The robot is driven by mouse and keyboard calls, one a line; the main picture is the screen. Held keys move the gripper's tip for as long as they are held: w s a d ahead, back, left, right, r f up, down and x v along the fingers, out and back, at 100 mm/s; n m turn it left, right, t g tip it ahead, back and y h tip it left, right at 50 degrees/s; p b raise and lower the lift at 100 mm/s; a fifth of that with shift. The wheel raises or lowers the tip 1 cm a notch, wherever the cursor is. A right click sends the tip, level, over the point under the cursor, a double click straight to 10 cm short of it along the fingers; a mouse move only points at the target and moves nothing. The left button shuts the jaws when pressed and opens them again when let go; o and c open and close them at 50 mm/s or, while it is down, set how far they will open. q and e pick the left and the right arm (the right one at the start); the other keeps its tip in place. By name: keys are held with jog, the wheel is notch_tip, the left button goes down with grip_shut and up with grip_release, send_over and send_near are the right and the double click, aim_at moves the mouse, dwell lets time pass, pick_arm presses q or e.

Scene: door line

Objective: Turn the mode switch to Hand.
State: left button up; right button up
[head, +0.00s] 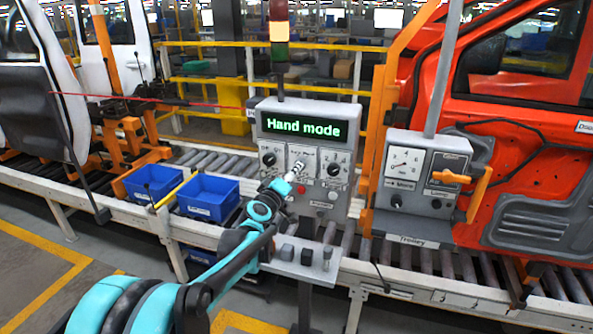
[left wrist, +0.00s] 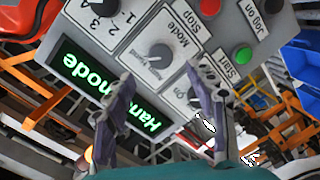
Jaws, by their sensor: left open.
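The grey control panel (head: 262,187) has a lit display (head: 303,127) reading "Hand mode". The mode switch (left wrist: 160,52) is a round grey knob under the label "Mode" in the left wrist view, with small print beside it. I cannot read its exact pointer direction. My left gripper (head: 296,171) is in front of the panel's middle. In the left wrist view its two fingers (left wrist: 160,84) are apart, with the knob beyond and between the tips and nothing held. My right gripper is not in view.
Other knobs flank the mode switch, left (head: 268,159) and right (head: 334,169). A red button (left wrist: 209,6) and green button (left wrist: 242,55) sit close by. A trolley box (head: 420,180) with an orange handle stands right, blue bins (head: 208,197) left.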

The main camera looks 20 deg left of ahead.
pick_arm(q)
jog(key=s, duration=0.3)
jog(key=shift+s+r, duration=0.2)
jog(key=shift+s, duration=0.2)
jog(key=s+d+f+m+g+h+b, duration=0.1)
jog(key=s+d+f+m+g+b, duration=0.3)
jog(key=s+f, duration=0.45)
jog(key=s+d+f+m+g+h+b, duration=0.15)
jog(key=s+d+f+m+b, duration=0.35)
jog(key=s, duration=0.6)
jog(key=s+a+f+m+g+y+b, duration=0.1)
jog(key=s+f+g, duration=0.1)
jog(key=s+f, duration=0.5)
jog(key=s+a+f+m+g+y+b, duration=0.1)
jog(key=s+f+g+y+b, duration=0.1)
jog(key=s+f, duration=0.5)
jog(key=s, duration=0.3)
jog(key=shift+a+f, duration=0.25)
jog(key=shift+f, duration=0.15)
